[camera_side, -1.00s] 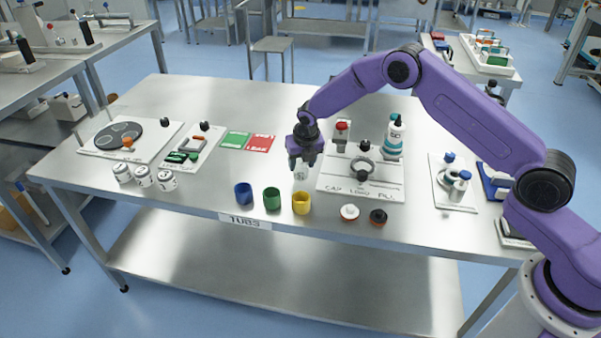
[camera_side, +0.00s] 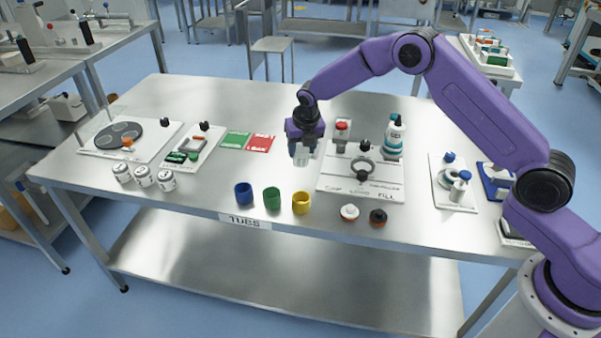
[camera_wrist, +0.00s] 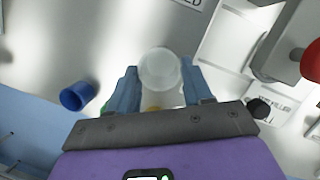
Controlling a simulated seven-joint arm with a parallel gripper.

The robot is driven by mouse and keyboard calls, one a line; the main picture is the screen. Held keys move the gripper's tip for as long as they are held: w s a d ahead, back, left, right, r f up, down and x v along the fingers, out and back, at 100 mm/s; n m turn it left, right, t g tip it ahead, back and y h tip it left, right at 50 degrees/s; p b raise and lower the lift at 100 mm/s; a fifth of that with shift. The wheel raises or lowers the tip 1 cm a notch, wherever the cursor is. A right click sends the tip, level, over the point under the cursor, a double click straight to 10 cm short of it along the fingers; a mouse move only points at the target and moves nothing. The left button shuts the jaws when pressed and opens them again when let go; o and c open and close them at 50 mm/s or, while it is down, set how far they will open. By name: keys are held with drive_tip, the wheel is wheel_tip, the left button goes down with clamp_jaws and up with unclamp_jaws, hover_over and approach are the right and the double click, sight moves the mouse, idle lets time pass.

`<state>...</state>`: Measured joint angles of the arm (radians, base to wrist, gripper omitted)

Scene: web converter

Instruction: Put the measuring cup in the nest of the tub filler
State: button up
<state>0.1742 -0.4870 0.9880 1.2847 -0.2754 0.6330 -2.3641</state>
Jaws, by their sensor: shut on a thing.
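The measuring cup (camera_side: 302,158) is a clear, whitish round cup. My gripper (camera_side: 303,145) is shut on it and holds it upright above the table, left of the tub filler. In the wrist view the cup (camera_wrist: 160,66) sits between the two fingers of my gripper (camera_wrist: 160,88). The tub filler (camera_side: 335,186) is a white plate lettered CAP, LOAD and FILL. A grey ring (camera_side: 362,160), which looks like the nest, stands on its middle part. The cup is apart from the ring, and the ring's inside is too small to judge.
Blue (camera_side: 243,194), green (camera_side: 272,198) and yellow (camera_side: 301,203) tubs stand along the front edge. A red-topped post (camera_side: 342,126) and a teal-labelled bottle (camera_side: 394,137) stand at the filler's back. Green and red cards (camera_side: 260,143) lie to the left.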

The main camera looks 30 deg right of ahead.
drive_tip(key=shift+r, duration=0.45)
